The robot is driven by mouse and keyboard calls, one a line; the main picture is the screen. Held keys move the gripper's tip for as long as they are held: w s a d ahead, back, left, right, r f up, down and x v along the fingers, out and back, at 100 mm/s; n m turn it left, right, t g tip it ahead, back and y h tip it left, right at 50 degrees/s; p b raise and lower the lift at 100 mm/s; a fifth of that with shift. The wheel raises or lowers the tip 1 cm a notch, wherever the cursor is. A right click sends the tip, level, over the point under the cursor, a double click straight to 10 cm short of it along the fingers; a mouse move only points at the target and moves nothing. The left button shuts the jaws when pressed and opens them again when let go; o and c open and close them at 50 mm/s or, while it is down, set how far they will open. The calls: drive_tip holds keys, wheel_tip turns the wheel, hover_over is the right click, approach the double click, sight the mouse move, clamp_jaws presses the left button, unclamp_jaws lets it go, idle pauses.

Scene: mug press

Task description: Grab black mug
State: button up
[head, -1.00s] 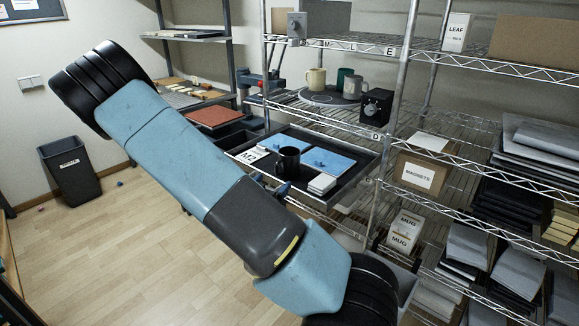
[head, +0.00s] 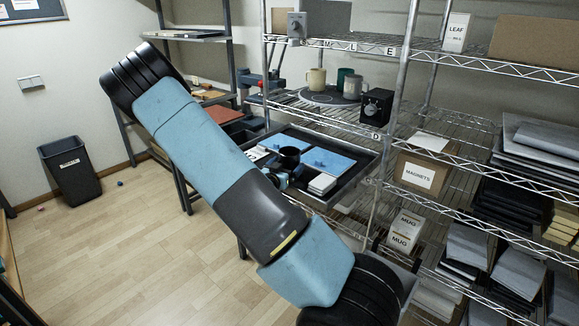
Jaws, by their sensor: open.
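The black mug (head: 289,157) stands upright on a dark tray (head: 340,190) on the shelf, between two blue pads. My gripper (head: 282,177) shows only in small part just in front of and below the mug, beyond my dark forearm. It is open. The forearm and the gripper's own parts hide the mug's lower part, so I cannot tell whether the fingers touch it or stand around it.
A blue pad (head: 328,161) and a stack of white cards (head: 322,184) lie right of the mug. Cream, green and grey mugs stand on a round mat (head: 318,97) behind. A shelf post (head: 402,70) rises to the right.

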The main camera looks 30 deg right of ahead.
drive_tip(key=shift+w+d, duration=0.2)
drive_tip(key=shift+d, duration=0.05)
drive_tip(key=shift+c, duration=0.5)
drive_tip(key=c, duration=1.1)
